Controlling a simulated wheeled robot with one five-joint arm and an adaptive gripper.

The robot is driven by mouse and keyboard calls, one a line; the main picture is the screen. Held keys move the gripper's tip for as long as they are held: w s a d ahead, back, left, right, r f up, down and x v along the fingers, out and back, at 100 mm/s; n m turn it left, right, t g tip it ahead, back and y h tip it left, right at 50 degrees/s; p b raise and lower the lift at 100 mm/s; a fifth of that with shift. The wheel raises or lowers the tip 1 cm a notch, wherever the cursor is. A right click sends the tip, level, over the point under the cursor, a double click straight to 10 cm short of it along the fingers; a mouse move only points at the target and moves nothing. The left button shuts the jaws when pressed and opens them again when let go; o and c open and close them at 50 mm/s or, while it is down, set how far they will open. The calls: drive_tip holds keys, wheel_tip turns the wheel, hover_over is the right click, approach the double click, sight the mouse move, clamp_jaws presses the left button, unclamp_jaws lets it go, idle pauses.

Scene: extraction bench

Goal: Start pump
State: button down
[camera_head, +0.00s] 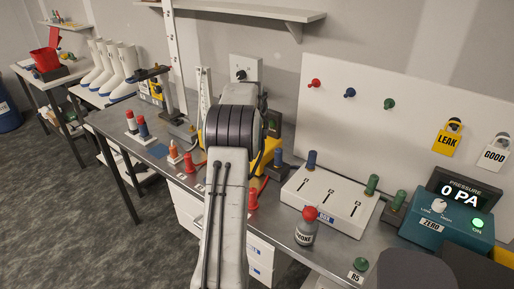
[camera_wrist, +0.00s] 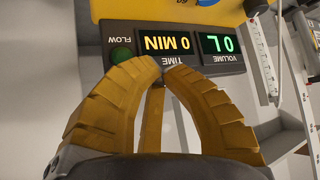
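In the wrist view, a yellow machine (camera_wrist: 160,9), likely the pump, shows upside down. Its dark panels read "0 MIN" (camera_wrist: 160,42) under TIME and "0 L" (camera_wrist: 217,44) under VOLUME. A round green button (camera_wrist: 121,55), dark rather than glowing, sits left of the panels near the word FLOW. No object is visible between the tips. In the head view, yellow parts (camera_head: 267,155) show beside my arm, which hides my gripper.
On the bench stand a teal pressure gauge (camera_head: 450,212) reading 0 PA, a white box with slots (camera_head: 327,199), and a red-capped bottle (camera_head: 307,226). A measuring scale (camera_wrist: 262,58) stands right in the wrist view.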

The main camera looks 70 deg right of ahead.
drive_tip(key=shift+f+b, duration=2.9)
drive_tip(key=shift+f, duration=1.1)
drive_tip(key=shift+f, duration=0.15)
drive_tip(key=shift+f+b, duration=0.25)
drive_tip(key=shift+b, duration=0.15)
drive_tip(key=shift+f+b, duration=0.35)
drive_tip(key=shift+f, duration=0.1)
drive_tip(key=shift+r, duration=0.2)
drive_tip(key=shift+r+p, duration=0.6)
drive_tip(key=shift+r, duration=0.1)
drive_tip(key=shift+r, duration=0.15)
drive_tip(key=shift+r+p, duration=1.85)
drive_tip(key=shift+r, duration=0.5)
